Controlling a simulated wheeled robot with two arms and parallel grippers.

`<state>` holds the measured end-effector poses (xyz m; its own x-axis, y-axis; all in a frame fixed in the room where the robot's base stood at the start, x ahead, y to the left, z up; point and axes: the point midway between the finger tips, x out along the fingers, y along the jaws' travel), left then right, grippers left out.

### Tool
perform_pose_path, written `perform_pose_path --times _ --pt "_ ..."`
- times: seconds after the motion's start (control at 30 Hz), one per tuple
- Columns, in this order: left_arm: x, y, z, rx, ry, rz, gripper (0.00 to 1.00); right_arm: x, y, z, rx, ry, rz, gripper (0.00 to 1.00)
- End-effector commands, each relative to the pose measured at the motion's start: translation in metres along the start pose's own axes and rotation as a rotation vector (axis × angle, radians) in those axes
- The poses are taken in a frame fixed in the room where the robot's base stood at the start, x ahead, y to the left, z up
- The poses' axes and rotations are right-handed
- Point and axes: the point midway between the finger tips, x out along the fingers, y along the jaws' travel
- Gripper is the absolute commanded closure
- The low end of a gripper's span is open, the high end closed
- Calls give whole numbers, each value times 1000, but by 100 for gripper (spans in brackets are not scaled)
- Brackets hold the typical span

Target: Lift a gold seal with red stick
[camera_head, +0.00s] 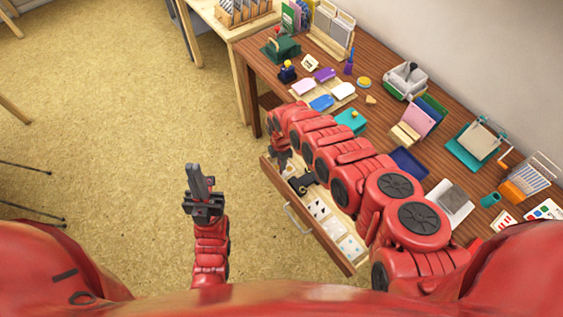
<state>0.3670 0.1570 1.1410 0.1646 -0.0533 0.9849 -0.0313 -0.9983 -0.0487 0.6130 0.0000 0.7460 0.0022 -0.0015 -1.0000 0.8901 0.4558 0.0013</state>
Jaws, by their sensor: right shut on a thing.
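I cannot make out a gold seal with a red stick in this view. My right arm reaches across the desk to the open drawer (352,262). My left gripper (197,180) is above the floor, left of the drawer and apart from everything. Its dark fingers look close together, but their gap is not clear.
Pale patterned tiles (318,209) lie in the drawer.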

Motion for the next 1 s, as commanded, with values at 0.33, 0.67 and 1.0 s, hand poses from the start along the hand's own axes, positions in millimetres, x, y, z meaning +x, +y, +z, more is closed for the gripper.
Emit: perform_pose_path --times 0.33,0.67,1.0 --pt "-1 0 0 0 0 0 100 2 -1 0 0 1 -2 100" --pt "2 0 0 0 0 0 100 -2 -2 0 0 1 -3 100" --pt "26 -1 -4 0 0 0 100 -33 0 0 0 1 1 100"
